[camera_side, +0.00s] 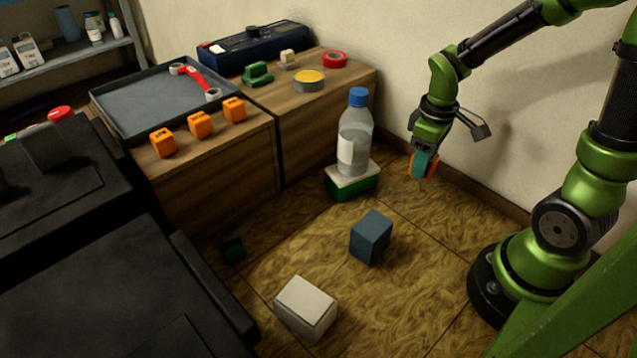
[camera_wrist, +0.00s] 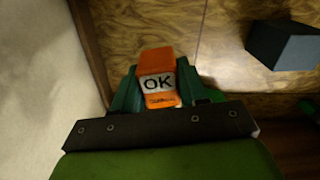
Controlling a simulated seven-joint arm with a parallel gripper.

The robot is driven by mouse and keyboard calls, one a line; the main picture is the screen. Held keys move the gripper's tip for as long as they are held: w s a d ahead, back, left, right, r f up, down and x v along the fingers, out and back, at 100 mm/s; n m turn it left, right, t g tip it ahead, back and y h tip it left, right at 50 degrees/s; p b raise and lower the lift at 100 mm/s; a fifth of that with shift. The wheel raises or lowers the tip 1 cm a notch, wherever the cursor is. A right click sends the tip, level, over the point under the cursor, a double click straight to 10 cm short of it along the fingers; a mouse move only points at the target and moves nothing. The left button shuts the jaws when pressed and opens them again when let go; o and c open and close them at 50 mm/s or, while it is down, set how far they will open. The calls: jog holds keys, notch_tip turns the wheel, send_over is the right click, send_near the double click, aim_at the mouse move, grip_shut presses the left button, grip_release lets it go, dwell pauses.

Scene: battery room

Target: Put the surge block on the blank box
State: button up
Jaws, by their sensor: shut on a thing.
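My gripper (camera_side: 425,160) is shut on an orange block (camera_wrist: 157,60) and holds it in the air, to the right of the bottle. The block has a white label reading OK, with smaller print below that I cannot read surely; I take it for the surge block. In the wrist view it sits between my green fingers. In the side view it is mostly hidden by them. A plain white box (camera_side: 306,308) and a plain blue-grey box (camera_side: 371,238) stand on the floor below, to the left of my gripper. I cannot tell for sure which is the blank box.
A water bottle (camera_side: 354,135) stands on a white-topped green box (camera_side: 352,183) by the wall. Three orange cubes (camera_side: 200,124) stand along the wooden cabinet's front edge beside a dark tray (camera_side: 140,112). A small dark green cube (camera_side: 232,247) is on the floor. Floor around both plain boxes is clear.

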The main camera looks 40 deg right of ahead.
jog(key=shift+w+a+r, duration=0.1)
jog(key=shift+a+r, duration=0.1)
jog(key=shift+r, duration=0.35)
jog(key=shift+w+a+r, duration=0.1)
jog(key=shift+a+r, duration=0.05)
jog(key=shift+r, duration=0.35)
jog(key=s+a+n, duration=0.1)
jog(key=a+n, duration=0.1)
jog(key=a, duration=0.3)
jog(key=s+a+r+n, duration=0.1)
jog(key=a+n, duration=0.2)
jog(key=a, duration=0.2)
jog(key=s+a+r+n, duration=0.1)
jog(key=a+n, duration=0.2)
jog(key=a, duration=0.2)
jog(key=shift+s+a+r, duration=0.1)
jog(key=shift+s, duration=0.05)
jog(key=s+a+n, duration=0.8)
jog(key=s+n, duration=0.3)
jog(key=n, duration=0.1)
send_over(305, 299)
jog(key=shift+f, duration=2.55)
